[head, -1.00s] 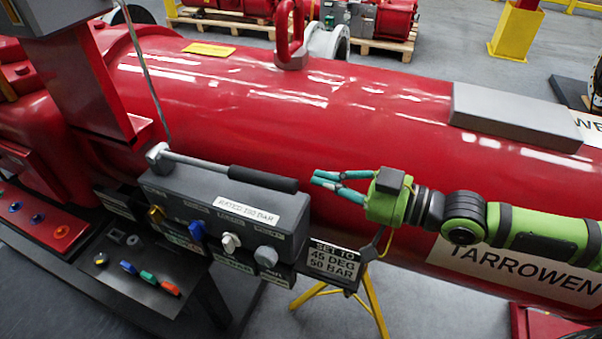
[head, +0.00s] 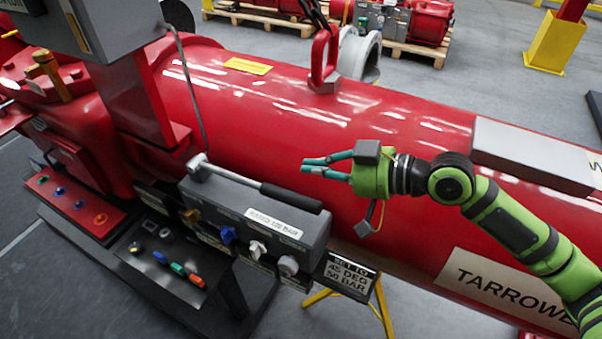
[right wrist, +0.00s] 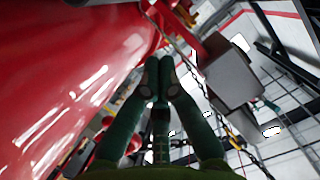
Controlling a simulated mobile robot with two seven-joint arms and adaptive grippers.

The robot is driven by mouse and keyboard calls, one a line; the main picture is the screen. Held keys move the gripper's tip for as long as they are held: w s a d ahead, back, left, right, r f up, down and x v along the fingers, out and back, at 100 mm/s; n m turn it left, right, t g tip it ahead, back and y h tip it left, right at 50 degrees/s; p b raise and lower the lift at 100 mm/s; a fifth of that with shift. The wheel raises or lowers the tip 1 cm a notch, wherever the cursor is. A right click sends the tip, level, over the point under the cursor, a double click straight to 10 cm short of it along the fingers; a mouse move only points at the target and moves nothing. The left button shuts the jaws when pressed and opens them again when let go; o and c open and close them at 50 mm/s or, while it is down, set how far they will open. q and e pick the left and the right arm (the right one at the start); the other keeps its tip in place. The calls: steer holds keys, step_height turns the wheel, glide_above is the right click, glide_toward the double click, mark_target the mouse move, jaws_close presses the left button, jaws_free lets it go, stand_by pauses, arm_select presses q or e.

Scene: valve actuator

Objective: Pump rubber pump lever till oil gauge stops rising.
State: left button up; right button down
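The pump lever is a grey rod with a black rubber grip (head: 291,198). It lies low along the top of the grey pump box (head: 255,211), slanting down to the right from its pivot (head: 199,167). My right gripper (head: 304,165) comes in from the right with its teal fingers pointing left. In the picture its tips are above the grip's free end, apart from it. The fingers converge to their tips and look empty. In the right wrist view the fingertips (right wrist: 159,62) meet or nearly meet. I cannot make out the oil gauge. My left gripper is not in view.
The big red cylinder (head: 400,150) fills the space behind the lever. Coloured knobs, such as a blue one (head: 228,235), stick out of the box front. A "45 DEG 50 BAR" sign (head: 348,276) hangs at its right.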

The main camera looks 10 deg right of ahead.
mark_target(300, 195)
steer(key=p+x, duration=0.1)
steer(key=x, duration=0.2)
steer(key=shift+s+a, duration=0.1)
steer(key=f, duration=0.1)
steer(key=f+p, duration=0.1)
steer(key=shift+s+f, duration=0.5)
steer(key=shift+f, duration=0.4)
steer(key=shift+f, duration=0.1)
